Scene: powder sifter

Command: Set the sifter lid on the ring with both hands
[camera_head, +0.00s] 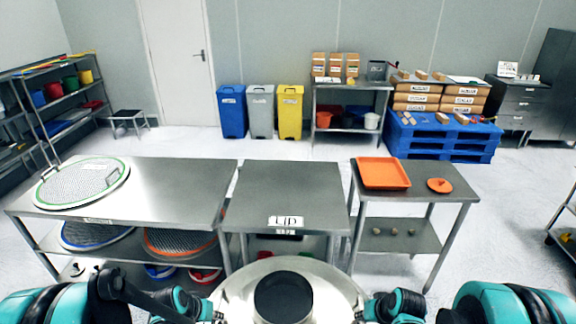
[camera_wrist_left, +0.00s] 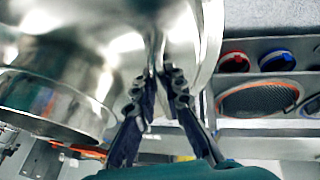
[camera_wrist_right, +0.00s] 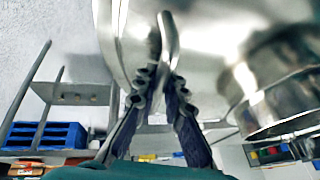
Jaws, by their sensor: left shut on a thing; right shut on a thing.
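The sifter lid (camera_head: 335,283) is a round shiny metal cover with a dark-topped neck (camera_head: 283,298) in its middle. It is at the bottom centre of the head view, in front of the tables. My left gripper (camera_head: 217,313) is shut on its left side; the left wrist view shows the fingers (camera_wrist_left: 165,75) closed at a metal handle. My right gripper (camera_head: 362,313) is shut on its right side, with the fingers (camera_wrist_right: 164,74) on a curved handle (camera_wrist_right: 168,32). I cannot identify the receiving ring for certain; a green-rimmed mesh screen (camera_head: 82,182) lies on the left table.
The middle table (camera_head: 285,185) with a LID label is bare on top. The right table holds an orange tray (camera_head: 383,173) and a small orange disc (camera_head: 439,185). More mesh screens (camera_head: 180,241) lie on the left table's lower shelf. Bins and a blue pallet stand behind.

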